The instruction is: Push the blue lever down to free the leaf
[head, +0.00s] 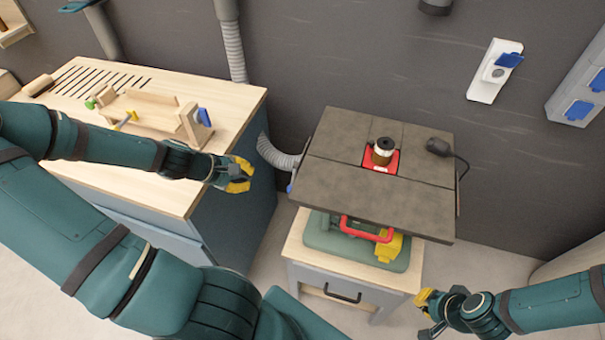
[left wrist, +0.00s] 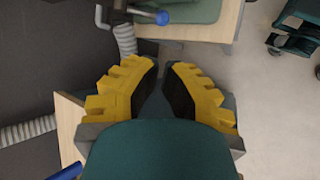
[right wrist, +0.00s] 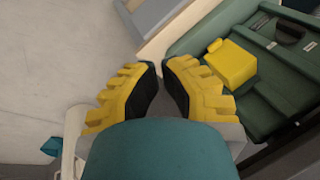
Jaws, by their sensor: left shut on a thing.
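The blue lever shows as a blue knob (left wrist: 162,17) on a dark arm at the top of the left wrist view. In the head view, the blue knob (head: 289,188) is at the left edge of the dark table top. The dark grey leaf (head: 360,195) lies level as part of that top. My left gripper (head: 243,180) is left of the knob, beside the workbench and apart from the lever. Its fingers are close together, with nothing visible between them. My right gripper (head: 430,310) is low at the right, its fingertips nearly together and no object visible between them.
A red plate and router bit (head: 383,152) stand on the table top. A grey hose (head: 276,155) runs between bench and table. The wooden workbench (head: 225,98) carries a vise-like wooden jig (head: 150,110). A red and yellow machine (head: 385,240) sits below the top.

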